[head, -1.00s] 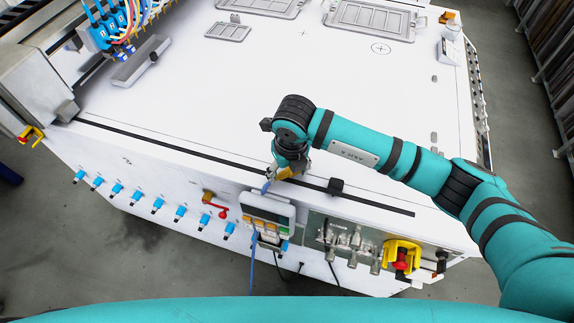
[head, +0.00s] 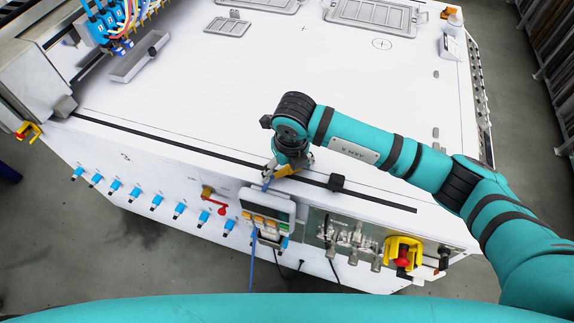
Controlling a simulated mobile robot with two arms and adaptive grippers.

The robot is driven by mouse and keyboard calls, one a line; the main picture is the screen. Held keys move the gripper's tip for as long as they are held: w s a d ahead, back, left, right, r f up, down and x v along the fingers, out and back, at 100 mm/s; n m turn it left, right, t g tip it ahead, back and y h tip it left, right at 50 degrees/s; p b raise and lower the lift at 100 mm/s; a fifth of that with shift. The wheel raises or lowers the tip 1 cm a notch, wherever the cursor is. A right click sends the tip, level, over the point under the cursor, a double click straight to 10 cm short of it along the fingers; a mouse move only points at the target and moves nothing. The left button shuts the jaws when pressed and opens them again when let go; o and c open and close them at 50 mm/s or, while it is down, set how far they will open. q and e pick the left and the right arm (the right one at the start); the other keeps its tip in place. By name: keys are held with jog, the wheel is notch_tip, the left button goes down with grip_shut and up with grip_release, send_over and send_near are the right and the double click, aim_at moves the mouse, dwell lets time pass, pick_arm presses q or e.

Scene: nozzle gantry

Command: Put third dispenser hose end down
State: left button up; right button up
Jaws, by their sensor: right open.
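My right gripper (head: 273,177) points down at the front edge of the white machine table, just above the control panel. Its jaws are open. A blue hose end (head: 266,187) shows at the fingertips, by the panel's upper edge. Whether it touches a finger is too small to tell. A blue hose (head: 251,268) hangs below the panel toward the floor; the panel hides the stretch between. My left gripper is not in view.
The control panel (head: 267,207) sticks out from the front face. Several blue fittings (head: 157,202) line that face to the left. A red-handled valve (head: 221,210) and a yellow-and-red switch (head: 402,254) flank the panel. The white tabletop (head: 330,95) is largely clear.

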jog(key=shift+r, duration=0.2)
notch_tip(320, 180, up, 12)
jog(key=s+b, duration=0.1)
jog(key=b, duration=0.1)
jog(key=shift+s+d+r, duration=0.25)
jog(key=shift+s+d, duration=0.05)
jog(key=shift+d, duration=0.05)
